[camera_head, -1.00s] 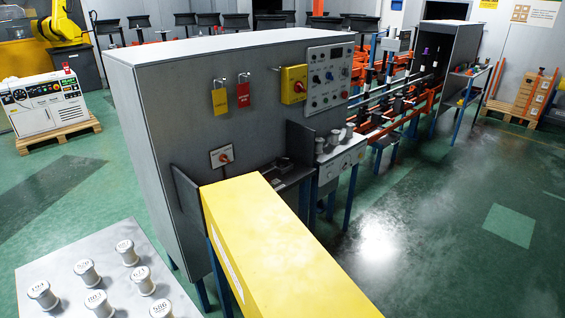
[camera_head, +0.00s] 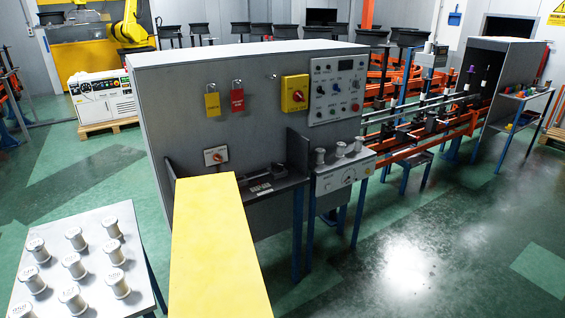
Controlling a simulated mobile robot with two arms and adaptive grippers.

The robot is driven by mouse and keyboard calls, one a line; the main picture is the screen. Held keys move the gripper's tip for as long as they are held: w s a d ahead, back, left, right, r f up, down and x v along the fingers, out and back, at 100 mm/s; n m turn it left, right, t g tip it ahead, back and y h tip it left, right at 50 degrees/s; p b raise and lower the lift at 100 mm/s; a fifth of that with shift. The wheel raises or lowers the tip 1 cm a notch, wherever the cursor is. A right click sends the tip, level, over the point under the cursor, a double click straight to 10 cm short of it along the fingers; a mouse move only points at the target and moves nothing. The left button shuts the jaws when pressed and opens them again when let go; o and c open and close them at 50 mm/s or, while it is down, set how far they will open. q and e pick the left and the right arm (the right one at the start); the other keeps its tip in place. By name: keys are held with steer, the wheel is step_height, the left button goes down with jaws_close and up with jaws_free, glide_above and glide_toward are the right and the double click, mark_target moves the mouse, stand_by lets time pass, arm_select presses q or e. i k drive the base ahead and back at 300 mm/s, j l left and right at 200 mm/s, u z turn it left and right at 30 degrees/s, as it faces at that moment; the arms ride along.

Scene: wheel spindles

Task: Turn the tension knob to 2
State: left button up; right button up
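A grey control panel (camera_head: 337,90) with several small knobs and buttons sits at the upper right of the grey cabinet front. Neither of my grippers is in view.
A long yellow block (camera_head: 215,245) juts toward me from the cabinet (camera_head: 190,125). A white table (camera_head: 140,250) with several spools stands at the lower left. A yellow rotary switch (camera_head: 295,94) and two padlocks hang on the cabinet. Green floor (camera_head: 430,250) is open at right.

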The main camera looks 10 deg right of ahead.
mark_target(277, 167)
steer(key=i+l+u, duration=0.2)
steer(key=l, duration=0.35)
steer(key=i+l+u, duration=0.2)
steer(key=l, duration=0.35)
steer(key=l+u, duration=0.15)
steer(key=l, duration=0.45)
steer(key=i+l+u, duration=0.2)
steer(key=l, duration=0.4)
steer(key=k, duration=0.1)
